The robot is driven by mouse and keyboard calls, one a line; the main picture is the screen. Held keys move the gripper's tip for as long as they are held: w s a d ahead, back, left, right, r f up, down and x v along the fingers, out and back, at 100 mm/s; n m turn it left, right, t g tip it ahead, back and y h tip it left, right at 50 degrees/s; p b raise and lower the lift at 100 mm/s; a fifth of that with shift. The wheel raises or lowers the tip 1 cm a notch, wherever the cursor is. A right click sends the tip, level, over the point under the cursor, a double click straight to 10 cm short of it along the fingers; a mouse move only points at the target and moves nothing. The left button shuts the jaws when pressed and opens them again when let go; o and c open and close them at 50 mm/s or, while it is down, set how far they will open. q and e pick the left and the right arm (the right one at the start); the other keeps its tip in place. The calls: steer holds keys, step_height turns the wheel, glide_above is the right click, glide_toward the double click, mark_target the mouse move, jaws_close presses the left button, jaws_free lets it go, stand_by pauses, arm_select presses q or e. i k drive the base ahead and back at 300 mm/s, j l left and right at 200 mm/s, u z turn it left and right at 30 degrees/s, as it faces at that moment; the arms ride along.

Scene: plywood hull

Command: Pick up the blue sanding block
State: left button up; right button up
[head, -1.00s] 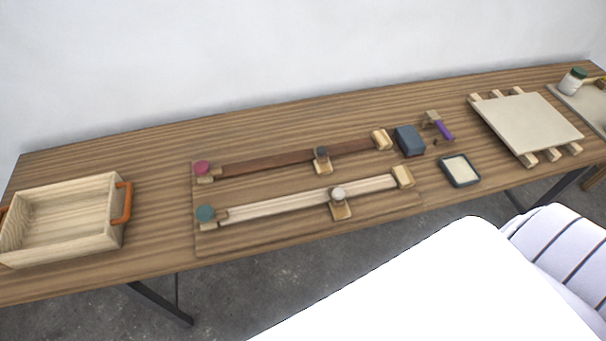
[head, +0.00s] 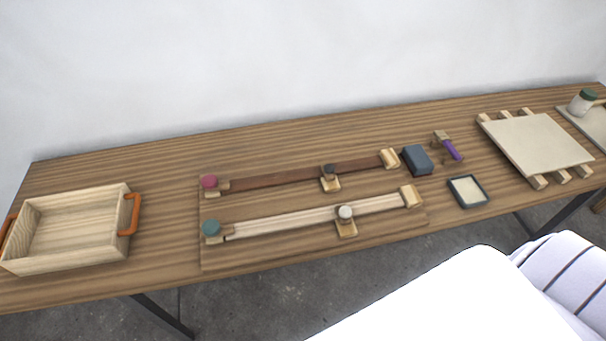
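The blue sanding block (head: 417,160) is a dark blue-grey block on the wooden workbench (head: 290,128). It lies right of the brown strip's end block and left of a small purple-handled tool. Nothing covers it in the head view. Neither of my grippers is in view, so I cannot see whether they are open or shut. White parts of my own body fill the lower right.
A jig board holds a brown strip (head: 280,178) and a pale strip (head: 295,220). A wooden tray (head: 135,240) with orange handles stands left. A small dark tray (head: 467,191), purple-handled tool (head: 451,149), pale panel on sticks (head: 535,145) and jar (head: 582,102) stand right.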

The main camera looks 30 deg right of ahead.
mark_target(417, 160)
steer(key=z, duration=1.65)
